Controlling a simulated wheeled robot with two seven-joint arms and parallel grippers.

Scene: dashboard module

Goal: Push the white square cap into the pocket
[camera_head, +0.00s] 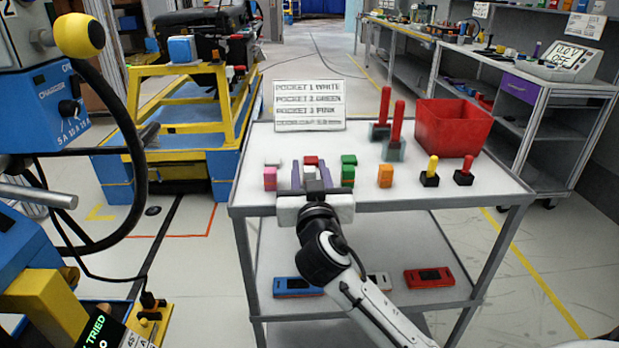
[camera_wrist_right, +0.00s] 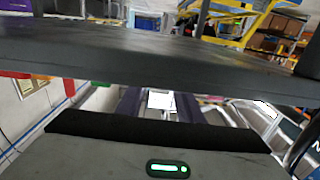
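My right gripper (camera_head: 310,172) is over the front part of the white table, its two purple fingers apart. Between them in the head view is a small grey piece (camera_head: 310,171). The right wrist view shows a bright white square (camera_wrist_right: 160,99) between the fingers (camera_wrist_right: 160,104); I cannot tell whether it is the cap or whether they touch it. A small white piece (camera_head: 272,161) lies behind the pink block (camera_head: 270,181), left of the gripper; it may be the cap. I cannot make out a pocket opening. My left gripper is not in view.
A red block (camera_head: 311,160) is behind the gripper. Green blocks (camera_head: 348,161) and an orange block (camera_head: 385,176) stand to its right. A pocket sign (camera_head: 310,106) stands behind.

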